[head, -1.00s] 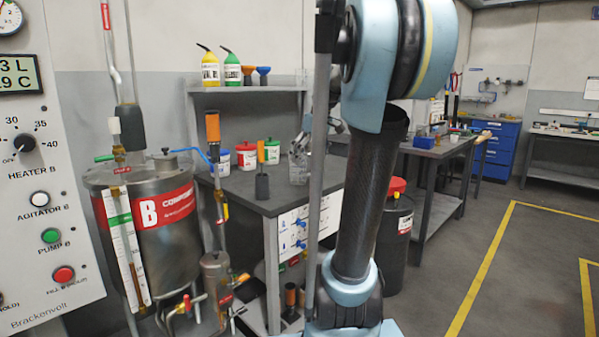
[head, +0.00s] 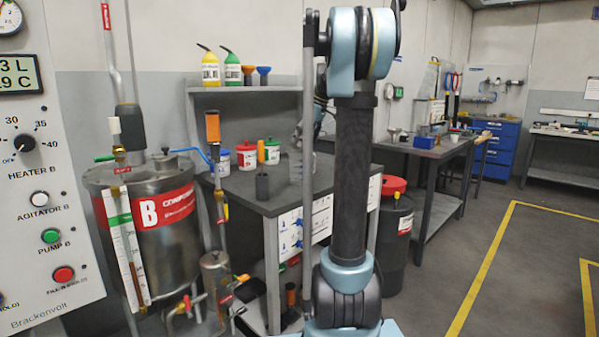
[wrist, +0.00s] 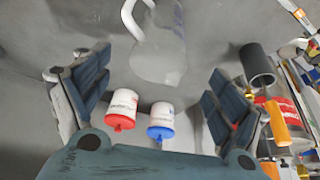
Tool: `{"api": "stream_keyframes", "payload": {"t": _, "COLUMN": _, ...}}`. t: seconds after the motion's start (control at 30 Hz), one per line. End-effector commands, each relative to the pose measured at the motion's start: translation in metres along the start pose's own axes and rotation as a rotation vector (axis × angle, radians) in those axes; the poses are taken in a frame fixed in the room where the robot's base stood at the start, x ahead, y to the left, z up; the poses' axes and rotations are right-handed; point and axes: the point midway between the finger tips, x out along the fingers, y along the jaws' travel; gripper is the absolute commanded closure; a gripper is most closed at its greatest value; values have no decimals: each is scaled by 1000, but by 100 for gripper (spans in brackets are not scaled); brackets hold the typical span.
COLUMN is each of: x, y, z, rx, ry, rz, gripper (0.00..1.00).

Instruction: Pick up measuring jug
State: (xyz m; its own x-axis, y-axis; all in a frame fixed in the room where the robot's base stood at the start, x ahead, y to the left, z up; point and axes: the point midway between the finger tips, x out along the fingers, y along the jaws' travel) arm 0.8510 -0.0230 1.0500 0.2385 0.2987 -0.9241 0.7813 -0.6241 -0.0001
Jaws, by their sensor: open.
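The measuring jug is a clear vessel with a pale handle. In the wrist view the measuring jug (wrist: 160,55) is at the top centre, beyond my gripper (wrist: 160,68), between the lines of its two fingers. My gripper is open, with its dark-padded fingers spread left and right and nothing between the pads. In the head view the measuring jug (head: 296,168) stands on the grey bench, partly hidden by my arm and hard to make out. My gripper is mostly hidden there behind my arm.
White tubs with a red lid (wrist: 122,108) and a blue lid (wrist: 161,120) stand near the jug. A dark cylinder (wrist: 258,65) and an orange handle (wrist: 280,122) are at right in the wrist view. A shelf (head: 250,88) with bottles rises behind the bench (head: 285,203).

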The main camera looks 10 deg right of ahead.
Motion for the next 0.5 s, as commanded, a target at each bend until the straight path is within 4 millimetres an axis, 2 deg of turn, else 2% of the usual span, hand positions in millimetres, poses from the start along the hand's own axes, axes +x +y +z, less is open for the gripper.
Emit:
{"api": "stream_keyframes", "payload": {"t": 0.1, "x": 22, "y": 0, "z": 0, "rx": 0, "ry": 0, "rz": 0, "gripper": 13}}
{"api": "stream_keyframes", "payload": {"t": 0.3, "x": 53, "y": 0, "z": 0, "rx": -1, "ry": -1, "rz": -1, "gripper": 13}}
{"api": "stream_keyframes", "payload": {"t": 0.5, "x": 67, "y": 0, "z": 0, "rx": 1, "ry": -1, "rz": 0, "gripper": 13}}
